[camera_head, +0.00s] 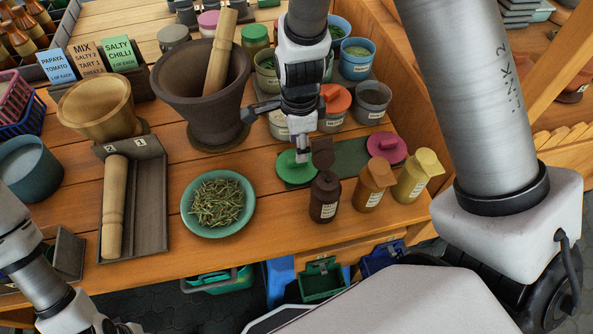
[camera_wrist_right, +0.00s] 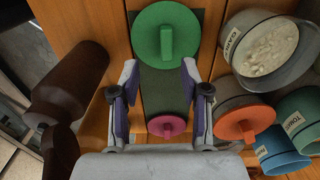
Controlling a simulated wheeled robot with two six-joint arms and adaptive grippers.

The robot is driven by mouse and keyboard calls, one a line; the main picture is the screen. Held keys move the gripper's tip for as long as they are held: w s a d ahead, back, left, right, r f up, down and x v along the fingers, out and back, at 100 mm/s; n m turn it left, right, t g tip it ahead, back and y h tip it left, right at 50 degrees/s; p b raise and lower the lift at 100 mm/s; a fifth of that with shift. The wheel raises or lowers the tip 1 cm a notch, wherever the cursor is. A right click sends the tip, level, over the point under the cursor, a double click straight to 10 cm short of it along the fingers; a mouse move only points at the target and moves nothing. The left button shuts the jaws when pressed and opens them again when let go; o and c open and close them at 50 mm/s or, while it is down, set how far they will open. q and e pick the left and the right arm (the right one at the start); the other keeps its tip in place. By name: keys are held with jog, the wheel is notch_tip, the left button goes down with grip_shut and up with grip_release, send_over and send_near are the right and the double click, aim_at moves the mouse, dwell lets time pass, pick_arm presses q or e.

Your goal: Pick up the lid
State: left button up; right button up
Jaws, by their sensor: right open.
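A round green lid (camera_head: 293,172) with a raised bar handle lies at the left end of a dark green mat (camera_head: 338,160). My right gripper (camera_head: 302,148) is above it. In the right wrist view the green lid (camera_wrist_right: 150,40) shows just beyond the open fingers (camera_wrist_right: 160,75), with nothing between them. A pink lid (camera_head: 387,147) lies at the mat's right end and also shows in the wrist view (camera_wrist_right: 166,126). An orange lid (camera_head: 335,97) sits at a jar behind. My left gripper (camera_head: 112,327) shows only partly at the lower left edge; its jaws are unclear.
Brown (camera_head: 325,197), orange (camera_head: 372,187) and yellow (camera_head: 416,177) bottles stand in front of the mat.

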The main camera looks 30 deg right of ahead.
jog(key=f, duration=0.4)
jog(key=w+f, duration=0.1)
jog(key=f, duration=0.1)
jog(key=shift+a+f, duration=0.15)
jog(key=shift+f, duration=0.15)
grip_shut()
